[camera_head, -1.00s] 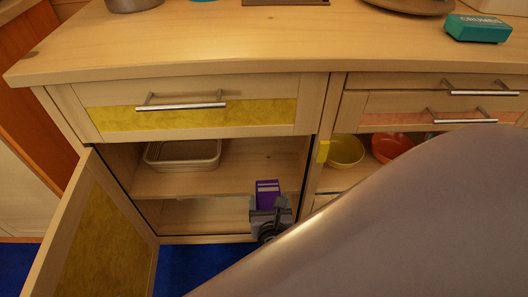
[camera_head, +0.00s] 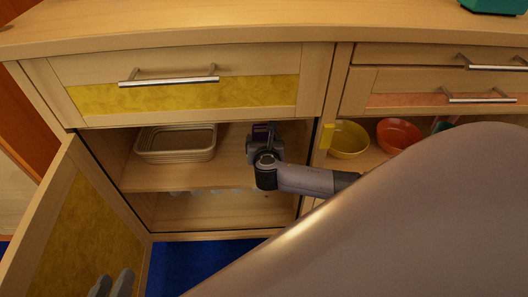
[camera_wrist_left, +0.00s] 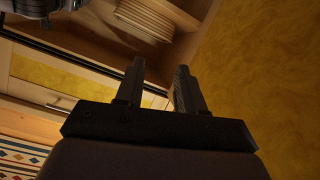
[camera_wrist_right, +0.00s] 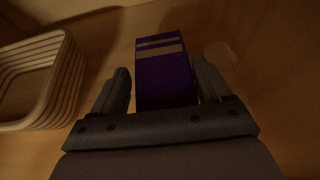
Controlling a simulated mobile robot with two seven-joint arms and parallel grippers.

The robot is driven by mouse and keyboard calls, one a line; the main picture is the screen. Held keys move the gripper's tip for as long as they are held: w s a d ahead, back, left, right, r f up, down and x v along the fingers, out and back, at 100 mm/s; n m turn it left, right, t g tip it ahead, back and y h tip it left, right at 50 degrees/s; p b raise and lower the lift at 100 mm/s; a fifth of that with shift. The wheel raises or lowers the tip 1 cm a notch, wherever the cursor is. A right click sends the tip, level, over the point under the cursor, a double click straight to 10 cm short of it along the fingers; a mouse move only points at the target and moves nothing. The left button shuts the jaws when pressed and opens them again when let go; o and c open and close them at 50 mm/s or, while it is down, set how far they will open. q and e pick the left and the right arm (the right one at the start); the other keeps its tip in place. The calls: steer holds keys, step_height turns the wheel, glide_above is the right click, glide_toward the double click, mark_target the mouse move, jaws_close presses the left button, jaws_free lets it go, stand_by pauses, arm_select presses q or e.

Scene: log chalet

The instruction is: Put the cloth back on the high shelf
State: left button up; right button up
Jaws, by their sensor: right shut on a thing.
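The cloth, a folded purple block with pale bands, shows in the right wrist view (camera_wrist_right: 163,78) between the fingers of my right gripper (camera_wrist_right: 160,88). In the head view the cloth (camera_head: 261,131) is at the right side of the open cabinet, at the high shelf (camera_head: 228,172). My right gripper (camera_head: 264,146) is shut on it and partly hides it. I cannot tell whether the cloth touches the shelf. My left gripper (camera_head: 114,280) is near the open door at lower left; its fingers (camera_wrist_left: 156,88) are apart and empty in the left wrist view.
A beige basket (camera_head: 176,157) stands left of the cloth on the high shelf; it also shows in the right wrist view (camera_wrist_right: 68,85). The open door (camera_head: 75,215) bounds the left. A yellow bowl (camera_head: 348,140) and an orange bowl (camera_head: 398,134) sit in the right compartment.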

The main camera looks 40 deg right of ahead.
steer(key=shift+w+d, duration=0.15)
steer(key=shift+w, duration=0.1)
steer(key=shift+f, duration=0.25)
step_height(320, 180, down, 3)
steer(key=b, duration=0.2)
steer(key=shift+b, duration=0.3)
arm_select(q)
steer(key=shift+d+f+h, duration=0.15)
steer(key=shift+d+h, duration=0.15)
steer(key=shift+d, duration=0.1)
arm_select(e)
steer(key=shift+f, duration=0.2)
steer(key=o, duration=1)
steer(key=shift+c, duration=0.2)
steer(key=shift+r, duration=0.15)
